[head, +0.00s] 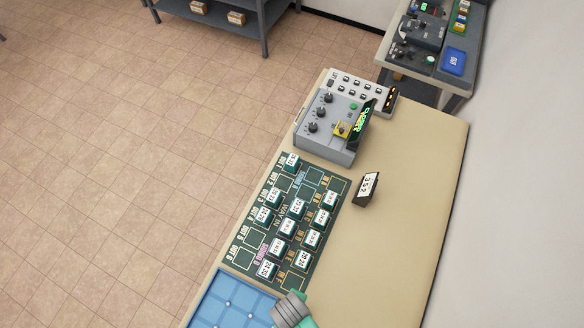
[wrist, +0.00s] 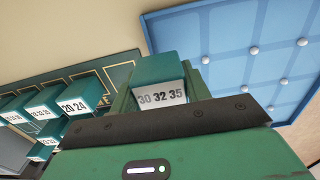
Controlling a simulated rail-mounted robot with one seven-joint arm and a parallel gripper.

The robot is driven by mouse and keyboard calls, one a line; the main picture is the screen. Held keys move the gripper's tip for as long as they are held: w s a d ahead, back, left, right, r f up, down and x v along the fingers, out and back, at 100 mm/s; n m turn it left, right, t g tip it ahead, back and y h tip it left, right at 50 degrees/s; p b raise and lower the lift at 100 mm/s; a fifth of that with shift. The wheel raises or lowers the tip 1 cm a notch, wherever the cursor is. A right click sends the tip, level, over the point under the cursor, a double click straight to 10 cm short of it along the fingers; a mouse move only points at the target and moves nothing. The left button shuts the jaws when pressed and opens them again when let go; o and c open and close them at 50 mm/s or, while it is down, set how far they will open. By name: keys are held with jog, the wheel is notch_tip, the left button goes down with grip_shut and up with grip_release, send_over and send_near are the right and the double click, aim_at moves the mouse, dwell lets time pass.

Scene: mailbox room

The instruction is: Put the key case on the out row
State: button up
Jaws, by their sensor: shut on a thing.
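My gripper (wrist: 160,88) is shut on a teal key case (wrist: 158,66) with a white label reading "30 32 35". The case shows between the green fingers in the wrist view. In the head view only part of my wrist shows at the bottom edge, and the held case is hidden. The dark green board (head: 232,277) lies on the table, with outlined squares marked OUT along its left side. Teal cases stand on some of these, such as the one by OUT 1 (head: 291,160). The squares by OUT 5 (head: 253,238) and OUT 6 (head: 243,258) look empty.
More teal cases stand in the board's middle and right columns. A blue panel with white knobs (head: 232,300) lies at the board's near end. A grey control box (head: 325,141) stands beyond the board, and a small black number sign (head: 366,189) stands right of it. The table's right side is clear.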

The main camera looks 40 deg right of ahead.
jog(key=s+a, duration=0.1)
jog(key=a, duration=0.1)
jog(key=s+a+p, duration=0.1)
jog(key=s+a, duration=0.1)
jog(key=s+a+p, duration=0.1)
jog(key=s+a, duration=0.1)
jog(key=shift+s+r, duration=0.15)
jog(key=shift+r, duration=0.15)
